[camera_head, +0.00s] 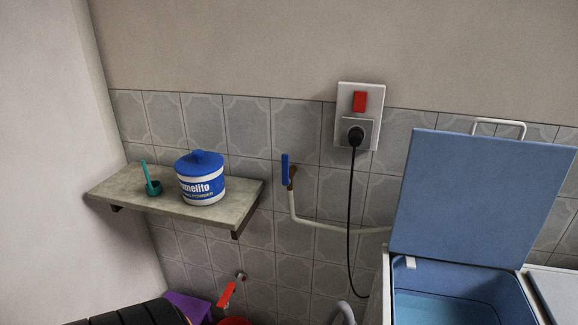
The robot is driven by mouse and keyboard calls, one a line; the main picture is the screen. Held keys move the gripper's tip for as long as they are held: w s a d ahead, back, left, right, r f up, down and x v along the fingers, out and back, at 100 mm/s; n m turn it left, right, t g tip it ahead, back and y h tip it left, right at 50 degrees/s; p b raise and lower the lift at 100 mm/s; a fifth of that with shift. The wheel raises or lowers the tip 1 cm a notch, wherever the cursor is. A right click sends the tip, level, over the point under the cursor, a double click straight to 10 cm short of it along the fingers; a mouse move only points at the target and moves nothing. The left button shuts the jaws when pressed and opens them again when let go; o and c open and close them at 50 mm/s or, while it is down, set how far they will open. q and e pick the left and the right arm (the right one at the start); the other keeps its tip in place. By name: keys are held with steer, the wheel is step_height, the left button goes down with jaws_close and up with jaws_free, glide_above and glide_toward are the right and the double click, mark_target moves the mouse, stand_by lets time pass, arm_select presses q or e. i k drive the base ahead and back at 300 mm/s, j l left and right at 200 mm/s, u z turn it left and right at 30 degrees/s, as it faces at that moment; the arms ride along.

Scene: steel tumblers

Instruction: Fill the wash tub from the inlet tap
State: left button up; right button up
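The inlet tap (286,172) is on the tiled wall, with a blue lever standing upright and a brass-coloured body. A pale pipe (335,225) runs from it down and right toward the washing machine. The wash tub (450,280) is at the lower right, its blue lid (480,195) raised. A lighter blue, flat surface that looks like water shows inside the tub; its depth cannot be told, and the tub's lower part is cut off by the frame. No stream is visible. Neither of my grippers is in view.
A shelf (135,197) holds a blue-and-white tub of powder (201,180) and a green scoop (151,184). A socket (358,115) has a black cord hanging down. A red-handled tap (228,293) is low on the wall. A black ribbed object (130,314) and a purple one (190,306) are at bottom left.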

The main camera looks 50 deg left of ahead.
mark_target(287, 181)
steer(key=u, duration=1.65)
steer(key=j, duration=0.15)
steer(key=k+u, duration=0.05)
